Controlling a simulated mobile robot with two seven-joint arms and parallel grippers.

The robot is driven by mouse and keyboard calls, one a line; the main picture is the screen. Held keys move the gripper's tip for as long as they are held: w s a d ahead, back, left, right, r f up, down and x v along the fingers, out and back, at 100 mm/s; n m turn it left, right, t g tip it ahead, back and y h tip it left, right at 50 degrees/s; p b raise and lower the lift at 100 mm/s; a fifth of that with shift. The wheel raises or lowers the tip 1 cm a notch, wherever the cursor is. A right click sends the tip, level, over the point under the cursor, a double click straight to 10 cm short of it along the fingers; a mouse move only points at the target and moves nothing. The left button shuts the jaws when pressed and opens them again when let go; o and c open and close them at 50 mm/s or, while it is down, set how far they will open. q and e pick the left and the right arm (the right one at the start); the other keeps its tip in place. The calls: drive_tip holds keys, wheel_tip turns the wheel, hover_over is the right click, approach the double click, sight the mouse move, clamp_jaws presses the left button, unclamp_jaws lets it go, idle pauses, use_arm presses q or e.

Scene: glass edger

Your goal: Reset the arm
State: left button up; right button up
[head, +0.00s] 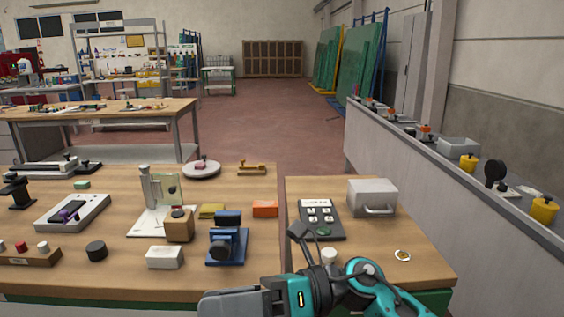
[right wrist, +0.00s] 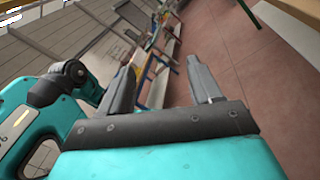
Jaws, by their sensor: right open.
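My right arm, teal and dark grey, comes in from the bottom of the head view. Its right gripper (head: 301,235) shows over the front of the workbench, near the gap between the two wooden tops. In the right wrist view the right gripper (right wrist: 166,88) has its two grey fingers spread well apart, with nothing between them. Beyond the fingers are the reddish floor and blurred distant shelving. My left gripper is not in the head view.
Beside the right gripper are a dark keypad panel (head: 321,218), a grey box with a handle (head: 372,198) and a blue device (head: 227,246). An orange block (head: 265,208) lies behind. A grey ledge (head: 430,165) with several items runs along the right. The floor (head: 270,115) beyond is clear.

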drive_tip(key=w+d+f+m+t+h, duration=0.35)
drive_tip(key=d+f+m+t, duration=0.3)
drive_tip(key=m+t, duration=0.75)
drive_tip(key=w+d+f+m+t+h, duration=0.3)
drive_tip(key=d+f+m+t+h, duration=0.4)
drive_tip(key=m, duration=1.3)
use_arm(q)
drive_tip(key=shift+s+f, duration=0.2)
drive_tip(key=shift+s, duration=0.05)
use_arm(e)
drive_tip(key=s+d+f+m+g+h, duration=0.2)
drive_tip(key=s+d+f+m+g, duration=0.1)
drive_tip(key=s+d+f+m, duration=0.3)
drive_tip(key=s+d+f+m+g+h, duration=0.3)
drive_tip(key=s+d+f+m, duration=0.2)
drive_tip(key=f, duration=0.6)
drive_tip(key=shift+s+d+f+m+h, duration=0.25)
drive_tip(key=shift+s+d+m+h, duration=0.15)
drive_tip(key=shift+s, duration=0.8)
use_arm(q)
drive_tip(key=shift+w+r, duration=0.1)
